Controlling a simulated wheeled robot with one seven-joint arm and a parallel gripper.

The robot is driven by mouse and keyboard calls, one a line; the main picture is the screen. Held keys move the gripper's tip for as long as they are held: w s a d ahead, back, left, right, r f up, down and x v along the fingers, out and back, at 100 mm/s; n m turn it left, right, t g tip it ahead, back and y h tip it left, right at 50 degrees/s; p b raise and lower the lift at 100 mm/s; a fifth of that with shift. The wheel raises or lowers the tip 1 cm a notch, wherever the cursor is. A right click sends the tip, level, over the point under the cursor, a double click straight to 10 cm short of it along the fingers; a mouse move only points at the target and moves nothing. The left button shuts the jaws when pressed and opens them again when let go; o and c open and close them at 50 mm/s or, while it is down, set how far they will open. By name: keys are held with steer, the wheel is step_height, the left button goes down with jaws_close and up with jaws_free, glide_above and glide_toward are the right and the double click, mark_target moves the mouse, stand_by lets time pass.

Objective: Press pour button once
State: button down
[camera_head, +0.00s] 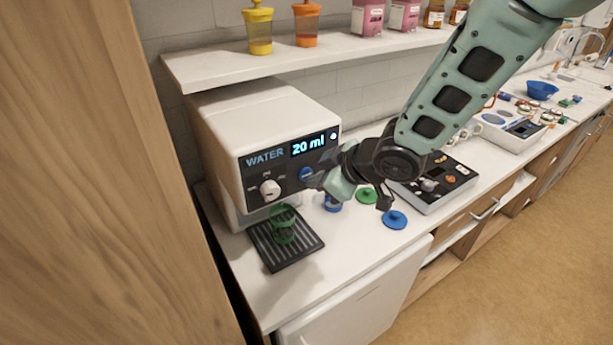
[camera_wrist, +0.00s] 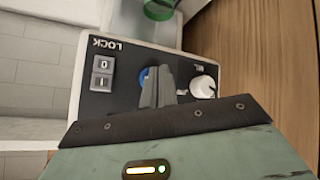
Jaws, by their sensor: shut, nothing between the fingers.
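The white water dispenser (camera_head: 235,130) has a dark front panel with a lit display (camera_head: 314,144) reading "20 ml". Its round blue pour button (camera_head: 306,173) sits below the display, right of a white dial (camera_head: 270,188). In the wrist view the blue button (camera_wrist: 145,76) is partly hidden behind my fingers, with the dial (camera_wrist: 203,87) on their right. My gripper (camera_head: 314,181) is shut and empty, its tips right at the button; I cannot tell whether they touch it. A green cup (camera_head: 283,222) stands on the black drip tray (camera_head: 312,242) under the dispenser.
A lock rocker switch (camera_wrist: 102,73) is beside the button. A blue cup (camera_head: 333,205), a green lid (camera_head: 367,195) and a blue lid (camera_head: 395,219) are on the counter below my gripper. A shelf (camera_head: 215,65) with jars is above; a wooden panel (camera_head: 80,180) stands left.

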steer(key=shift+s+d, duration=0.1)
steer(key=shift+s, duration=0.1)
steer(key=shift+s+d+b, duration=0.45)
steer(key=shift+s+d, duration=0.25)
steer(key=shift+s, duration=0.3)
steer(key=shift+s+d+b, duration=0.4)
steer(key=shift+s+d, duration=0.3)
steer(key=shift+s, duration=0.3)
